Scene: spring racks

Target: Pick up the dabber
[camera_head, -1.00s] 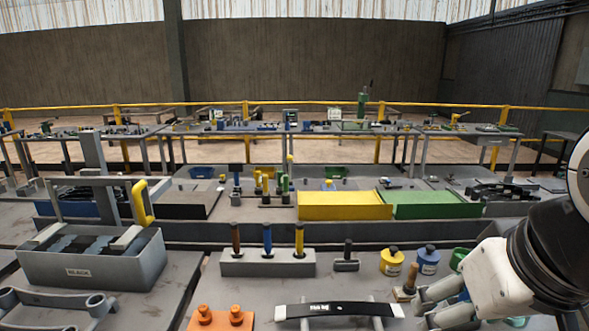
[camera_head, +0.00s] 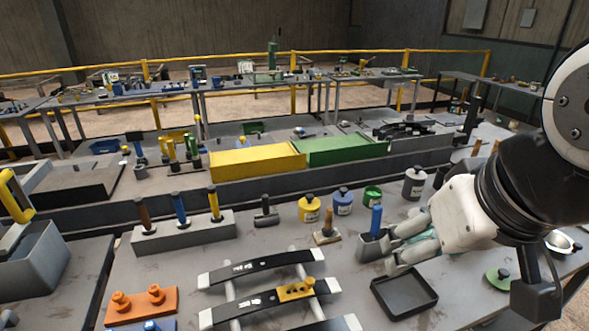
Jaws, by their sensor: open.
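My gripper (camera_head: 392,248) is open, at the right of the head view, its fingers pointing left. A tool with an upright blue handle (camera_head: 376,220) stands in a small grey holder (camera_head: 369,249) just left of the fingertips; it may be the dabber, but I cannot tell for sure. The fingers overlap the holder's right side in the picture, and I cannot tell whether they touch it. A small wooden-handled tool (camera_head: 327,229) stands to its left. A black-handled piece (camera_head: 265,212) stands further left.
Yellow (camera_head: 309,210), blue (camera_head: 342,203) and green (camera_head: 372,196) pots stand behind, with a dark grey pot (camera_head: 414,184). A black tray (camera_head: 404,295) lies in front of the gripper. Dark spring leaves (camera_head: 262,264) lie on bars at front centre. A grey rack (camera_head: 184,233) holds brown, blue and yellow handles.

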